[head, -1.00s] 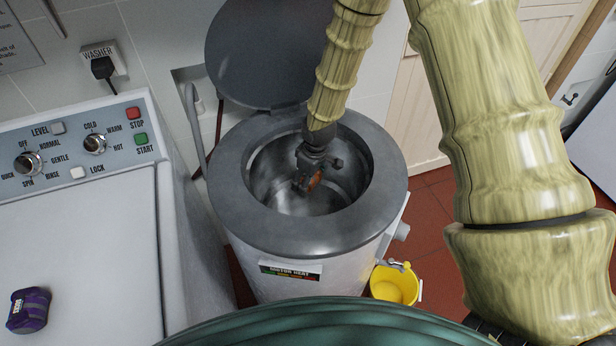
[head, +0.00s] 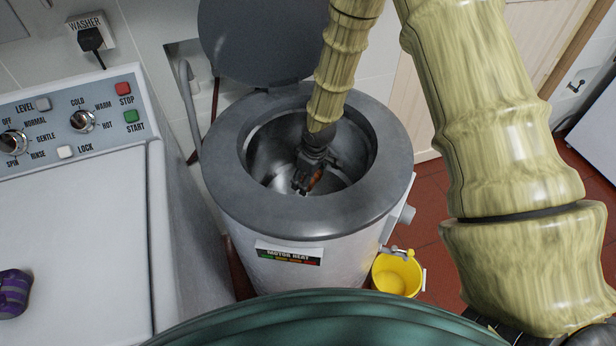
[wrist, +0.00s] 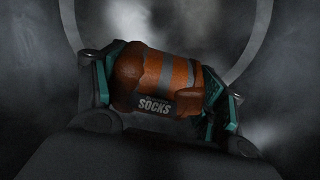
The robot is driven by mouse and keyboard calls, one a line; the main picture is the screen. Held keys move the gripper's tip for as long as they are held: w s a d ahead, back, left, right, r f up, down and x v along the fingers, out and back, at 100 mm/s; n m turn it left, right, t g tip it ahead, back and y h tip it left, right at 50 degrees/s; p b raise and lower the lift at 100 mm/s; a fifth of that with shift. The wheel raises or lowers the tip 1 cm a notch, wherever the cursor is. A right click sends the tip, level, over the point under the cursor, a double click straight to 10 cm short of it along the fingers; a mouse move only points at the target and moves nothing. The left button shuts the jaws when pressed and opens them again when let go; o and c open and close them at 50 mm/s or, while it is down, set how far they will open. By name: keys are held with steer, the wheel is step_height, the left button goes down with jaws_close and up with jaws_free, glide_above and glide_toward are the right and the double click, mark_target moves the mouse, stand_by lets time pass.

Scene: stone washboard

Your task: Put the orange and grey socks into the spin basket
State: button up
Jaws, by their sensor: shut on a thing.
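The orange and grey socks (wrist: 160,72) are a rolled bundle with a dark "SOCKS" label. In the wrist view they sit between the two teal-padded fingers of my gripper (wrist: 168,90), which is shut on them. The wrist view shows the basket's dim grey inside around the socks. Whether the socks touch the basket floor I cannot tell.
The spinner's round lid (head: 262,45) stands open behind the basket. A purple sock bundle (head: 14,292) lies on the white washer (head: 80,240) at left. A yellow bucket (head: 397,275) stands on the red floor at the spinner's front right. The basket's grey rim (head: 310,222) surrounds my arm.

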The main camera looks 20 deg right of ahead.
steer(key=o, duration=1.2)
steer(key=shift+r, duration=0.1)
steer(key=r, duration=0.4)
steer(key=s+r, duration=0.1)
steer(key=r, duration=0.2)
steer(key=d+r, duration=0.1)
steer(key=r, duration=0.3)
steer(key=shift+s+r, duration=0.25)
steer(key=shift+r, duration=0.05)
steer(key=shift+r, duration=0.1)
